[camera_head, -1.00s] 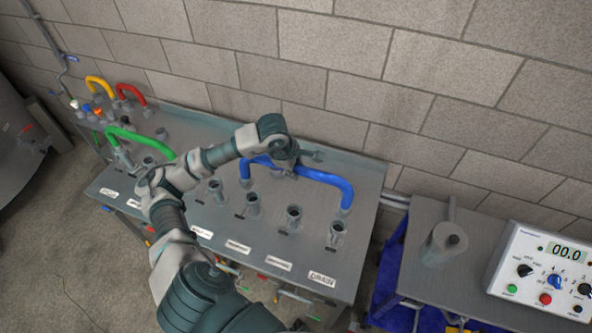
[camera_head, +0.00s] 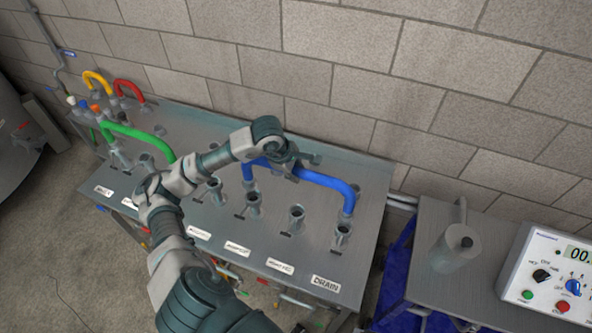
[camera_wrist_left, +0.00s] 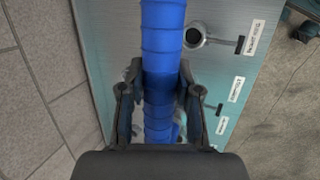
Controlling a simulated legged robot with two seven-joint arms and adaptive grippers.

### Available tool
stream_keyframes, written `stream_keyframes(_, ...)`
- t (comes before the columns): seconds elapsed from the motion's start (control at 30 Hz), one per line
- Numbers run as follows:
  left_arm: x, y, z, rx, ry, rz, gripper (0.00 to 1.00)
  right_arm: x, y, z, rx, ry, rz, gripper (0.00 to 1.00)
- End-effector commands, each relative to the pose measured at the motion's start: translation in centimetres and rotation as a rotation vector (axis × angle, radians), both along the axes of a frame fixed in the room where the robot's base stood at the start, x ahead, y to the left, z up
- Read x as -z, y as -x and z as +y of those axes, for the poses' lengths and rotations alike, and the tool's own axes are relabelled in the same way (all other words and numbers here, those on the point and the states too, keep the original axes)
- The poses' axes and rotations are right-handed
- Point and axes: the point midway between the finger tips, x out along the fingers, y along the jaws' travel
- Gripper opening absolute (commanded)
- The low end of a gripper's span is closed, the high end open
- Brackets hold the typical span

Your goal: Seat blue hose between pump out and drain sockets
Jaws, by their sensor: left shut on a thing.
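The blue hose (camera_head: 328,181) is an arch with both ends pointing down at the back of the steel bench, behind the front row of sockets. I cannot tell whether its ends touch anything. My left gripper (camera_head: 287,167) is shut on its upper span, left of the middle. In the left wrist view the hose (camera_wrist_left: 163,40) runs between the two fingers of the left gripper (camera_wrist_left: 160,95). The drain socket (camera_head: 342,234) is an upright pipe behind the DRAIN label (camera_head: 326,284). More sockets (camera_head: 297,213) stand to its left. Which is pump out is unreadable. My right gripper is out of view.
A green hose (camera_head: 140,131) arches over the bench's left part; yellow (camera_head: 98,78) and red (camera_head: 130,86) hoses stand behind it. A block wall (camera_head: 330,85) closes the back. A side table (camera_head: 408,275) with a control box (camera_head: 548,275) stands right.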

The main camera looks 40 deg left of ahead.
Motion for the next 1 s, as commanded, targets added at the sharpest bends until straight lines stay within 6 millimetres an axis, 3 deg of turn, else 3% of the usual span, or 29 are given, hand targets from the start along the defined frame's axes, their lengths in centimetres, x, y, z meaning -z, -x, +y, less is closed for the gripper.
stream_keyframes(0.7,5.4,-0.1,0.1,0.000,0.000,-0.002,0.00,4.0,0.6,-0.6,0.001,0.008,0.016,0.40)
stream_keyframes(1.0,6.2,0.0,-0.1,0.000,0.000,-0.002,0.00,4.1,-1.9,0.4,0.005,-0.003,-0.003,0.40)
